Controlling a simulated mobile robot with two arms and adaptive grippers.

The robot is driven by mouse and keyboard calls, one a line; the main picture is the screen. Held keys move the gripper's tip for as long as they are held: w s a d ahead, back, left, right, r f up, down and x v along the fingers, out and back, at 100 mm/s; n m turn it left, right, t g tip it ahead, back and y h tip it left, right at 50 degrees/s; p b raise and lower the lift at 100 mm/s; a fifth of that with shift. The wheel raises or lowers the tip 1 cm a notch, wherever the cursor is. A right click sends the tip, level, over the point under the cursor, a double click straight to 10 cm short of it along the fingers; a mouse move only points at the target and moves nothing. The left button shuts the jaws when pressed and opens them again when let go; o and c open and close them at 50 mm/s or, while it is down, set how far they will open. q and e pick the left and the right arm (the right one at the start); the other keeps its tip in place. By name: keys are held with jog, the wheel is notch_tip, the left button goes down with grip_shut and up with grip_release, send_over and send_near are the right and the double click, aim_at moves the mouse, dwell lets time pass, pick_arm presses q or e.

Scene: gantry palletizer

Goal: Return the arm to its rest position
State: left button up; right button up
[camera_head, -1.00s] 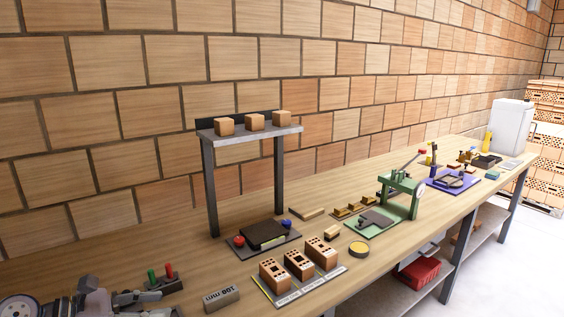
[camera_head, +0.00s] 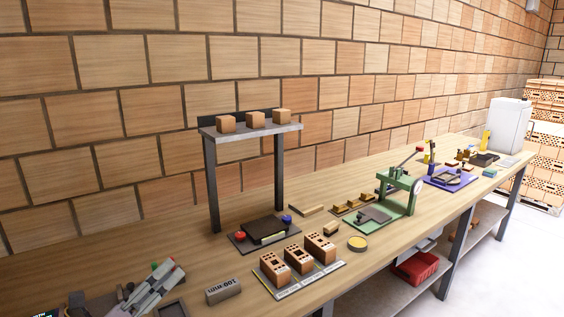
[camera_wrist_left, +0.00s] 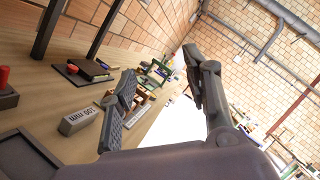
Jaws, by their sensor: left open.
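My left gripper (camera_head: 168,272) is at the lower left edge of the head view, above the near left end of the wooden bench (camera_head: 350,262). Its pale grey fingers slant up to the right. In the left wrist view the same gripper (camera_wrist_left: 158,65) has its two dark fingers spread wide apart with nothing between them. The rest of the left arm is mostly cut off by the frame. My right gripper does not show in either view.
A grey "100 mm" block (camera_head: 223,291) and a dark shallow tray (camera_head: 172,309) lie near the gripper. Three holed bricks (camera_head: 299,259) stand on a plate to the right. A raised shelf (camera_head: 250,133) holds three small blocks. A green press (camera_head: 398,194) stands farther along.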

pick_arm(q)
jog(key=s+a+f+n+g+y, duration=0.2)
jog(key=s+a+f+n+y, duration=0.15)
jog(key=f+n+y, duration=0.65)
jog(key=s+a+f+n+g+y, duration=0.2)
jog(key=s+a+f+n+y, duration=0.25)
jog(key=n, duration=1.05)
jog(key=s+d+f+n+g+h, duration=0.25)
jog(key=s+d+f+g, duration=0.3)
jog(key=s, duration=0.45)
jog(key=s+d+f+n+g+h, duration=0.1)
jog(key=s+d+f+n+g, duration=0.35)
jog(key=s+f, duration=0.4)
notch_tip(320, 180, down, 27)
jog(key=s+m+g+b, duration=0.1)
jog(key=s+b, duration=0.1)
jog(key=b, duration=0.2)
jog(key=s+a+f+g+b, duration=0.1)
jog(key=s+a+f+b, duration=0.1)
jog(key=s+f, duration=1.4)
notch_tip(320, 180, down, 5)
jog(key=shift+s+a+r+m+b, duration=0.2)
jog(key=shift+s+m+b, duration=0.1)
jog(key=shift+b, duration=0.1)
